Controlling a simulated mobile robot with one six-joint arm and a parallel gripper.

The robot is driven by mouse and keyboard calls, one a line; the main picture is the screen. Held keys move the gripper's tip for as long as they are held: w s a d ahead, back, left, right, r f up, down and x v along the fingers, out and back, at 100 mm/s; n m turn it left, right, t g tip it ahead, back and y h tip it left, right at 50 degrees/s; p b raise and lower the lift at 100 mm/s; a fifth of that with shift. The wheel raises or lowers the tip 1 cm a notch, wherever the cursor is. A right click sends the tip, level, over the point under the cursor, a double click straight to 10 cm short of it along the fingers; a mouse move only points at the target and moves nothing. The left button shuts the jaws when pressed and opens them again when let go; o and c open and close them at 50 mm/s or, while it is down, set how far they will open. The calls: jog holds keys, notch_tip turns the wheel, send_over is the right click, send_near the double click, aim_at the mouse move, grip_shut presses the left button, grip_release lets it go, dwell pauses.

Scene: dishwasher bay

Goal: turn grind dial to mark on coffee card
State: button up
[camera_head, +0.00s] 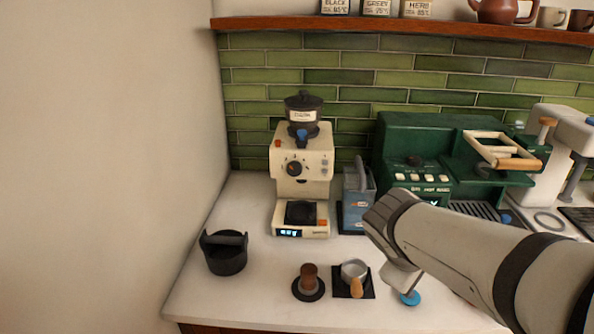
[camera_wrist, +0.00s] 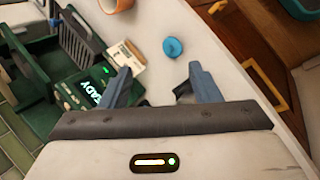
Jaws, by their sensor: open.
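The cream grinder (camera_head: 302,155) stands against the tiled wall in the head view. Its dark round grind dial (camera_head: 294,168) faces front, with small buttons beside it; its exact setting is too small to read. A dark hopper (camera_head: 303,104) with a white label sits on top. A pale printed card (camera_wrist: 125,55) lies by the green machine in the wrist view, partly behind my left finger; its mark cannot be read. My gripper (camera_wrist: 160,72) is open, with nothing between its fingers. It is right of the grinder and away from the dial.
A blue-grey container (camera_head: 356,201) stands right of the grinder, before the green espresso machine (camera_head: 415,150). A black knock bin (camera_head: 225,252), brown tamper (camera_head: 309,278) and portafilter (camera_head: 355,275) stand in front. A blue disc (camera_wrist: 173,47) lies beyond my fingers.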

jog(key=w+a+n+t+h+b, duration=0.1)
jog(key=w+n+t+h+b, duration=0.15)
jog(key=w+n, duration=0.4)
jog(key=n+t+y+b, duration=0.5)
jog(key=n+t, duration=0.7)
jog(key=n, duration=0.7)
send_near(294, 170)
jog(key=shift+g+y, duration=0.25)
jog(key=shift+y, duration=0.2)
jog(key=w, duration=0.2)
jog(key=w+p, duration=0.1)
jog(key=w, duration=0.2)
jog(key=w+d, duration=0.1)
jog(key=w, duration=0.2)
jog(key=shift+d+r+p, duration=0.1)
jog(key=shift+r+p, duration=0.15)
jog(key=shift+p, duration=0.15)
